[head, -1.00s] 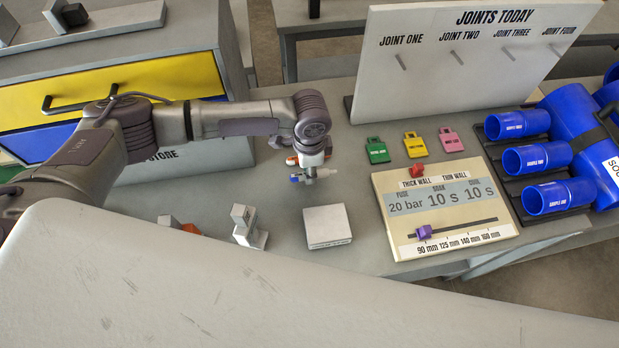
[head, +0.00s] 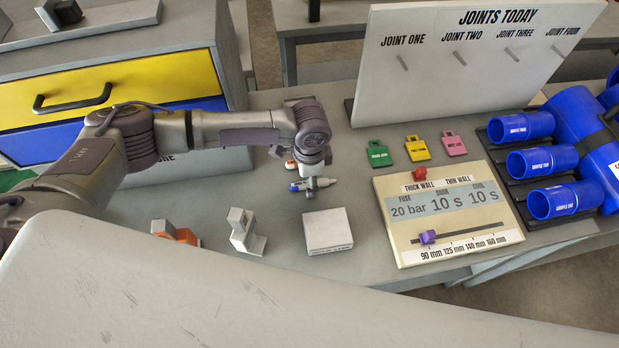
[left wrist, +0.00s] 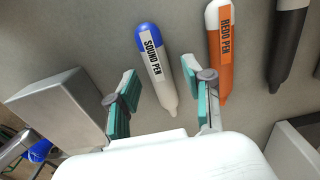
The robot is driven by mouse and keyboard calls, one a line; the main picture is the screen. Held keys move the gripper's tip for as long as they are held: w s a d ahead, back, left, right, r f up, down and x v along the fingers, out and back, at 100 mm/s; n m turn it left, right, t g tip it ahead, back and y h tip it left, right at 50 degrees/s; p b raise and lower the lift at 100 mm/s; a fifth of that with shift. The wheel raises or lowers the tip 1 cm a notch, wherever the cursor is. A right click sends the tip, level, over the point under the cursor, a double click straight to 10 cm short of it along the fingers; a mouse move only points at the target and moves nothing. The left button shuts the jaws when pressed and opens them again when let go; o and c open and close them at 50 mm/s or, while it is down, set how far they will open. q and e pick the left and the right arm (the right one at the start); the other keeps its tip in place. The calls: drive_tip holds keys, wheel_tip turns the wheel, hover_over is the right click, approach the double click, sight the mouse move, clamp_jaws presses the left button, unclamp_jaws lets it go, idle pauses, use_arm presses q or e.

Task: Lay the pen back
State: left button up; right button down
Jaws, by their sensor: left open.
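The sound pen (left wrist: 156,65), white with a blue cap, lies with its tip between the fingers of my open left gripper (left wrist: 166,105) in the left wrist view. The fingers are apart, with a gap on both sides of the pen. In the head view the pen's blue end (head: 297,186) shows beside my left gripper (head: 313,183), low over the cart top. I cannot tell whether the pen touches the surface. The orange redo pen (left wrist: 221,55) with a white cap lies to the right, beside the right-hand finger. My right gripper is not in view.
A dark pen (left wrist: 287,45) lies further right. A pale square block (head: 328,232) and a grey stand (head: 244,232) are in front of my gripper. Green (head: 379,154), yellow (head: 417,149) and pink (head: 453,144) tags and a settings panel (head: 412,246) lie to the right.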

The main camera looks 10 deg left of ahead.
use_arm(q)
drive_tip(key=shift+f, duration=0.15)
wheel_tip(320, 180, up, 14)
drive_tip(key=p, duration=1)
drive_tip(key=shift+w+d, duration=0.15)
drive_tip(key=shift+f, duration=0.1)
